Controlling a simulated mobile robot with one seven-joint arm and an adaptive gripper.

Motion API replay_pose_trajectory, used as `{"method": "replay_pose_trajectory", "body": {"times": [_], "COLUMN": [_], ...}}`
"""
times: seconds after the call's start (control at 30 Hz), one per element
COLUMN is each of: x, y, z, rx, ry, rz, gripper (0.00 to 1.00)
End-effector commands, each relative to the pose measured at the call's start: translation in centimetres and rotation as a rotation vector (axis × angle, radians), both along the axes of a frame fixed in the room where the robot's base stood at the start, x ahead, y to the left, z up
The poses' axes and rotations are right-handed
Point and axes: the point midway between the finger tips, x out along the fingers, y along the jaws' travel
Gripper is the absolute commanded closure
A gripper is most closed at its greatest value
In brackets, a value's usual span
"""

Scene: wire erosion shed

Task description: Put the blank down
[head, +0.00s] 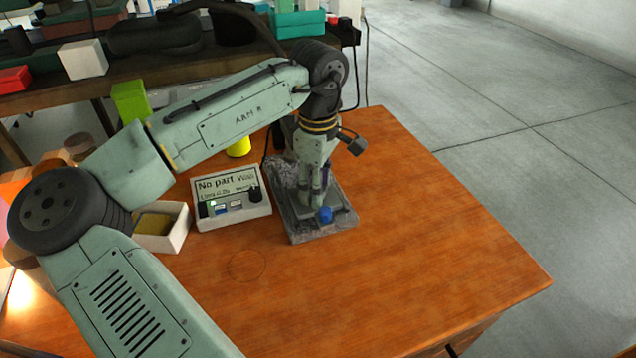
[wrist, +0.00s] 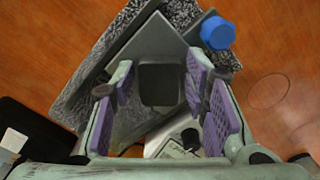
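My gripper (head: 318,198) is low over a grey fixture (head: 293,232) on the wooden table, pointing down. In the wrist view its purple-padded fingers (wrist: 160,88) stand apart on both sides of a dark, square, round-cornered shape (wrist: 163,84), which may be the blank. The right pad is very close to it and a thin gap seems to show at the left, so I cannot tell whether the pads grip it. A blue knob (head: 324,215) is at the fixture's front; it also shows in the wrist view (wrist: 217,33). No blank is distinguishable in the head view.
A display box (head: 230,200) reading "No part" stands left of the fixture. A white open bin (head: 176,240) is further left, with a yellow cylinder (head: 239,147) behind the box. The table's front and right (head: 430,260) are clear. A cluttered bench stands behind.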

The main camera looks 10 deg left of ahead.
Motion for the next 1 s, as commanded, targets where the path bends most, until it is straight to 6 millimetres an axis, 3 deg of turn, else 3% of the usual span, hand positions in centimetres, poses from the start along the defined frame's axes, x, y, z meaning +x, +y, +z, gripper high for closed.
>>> {"method": "replay_pose_trajectory", "body": {"times": [0.13,0.53,1.0], "x": [0.0,0.1,0.1], "y": [0.0,0.0,0.0], "z": [0.0,0.8,9.9], "rx": [0.000,0.000,0.000], "ry": [0.000,-0.001,-0.002], "rz": [0.000,0.001,0.000], "gripper": [0.47,0.47,0.47]}}
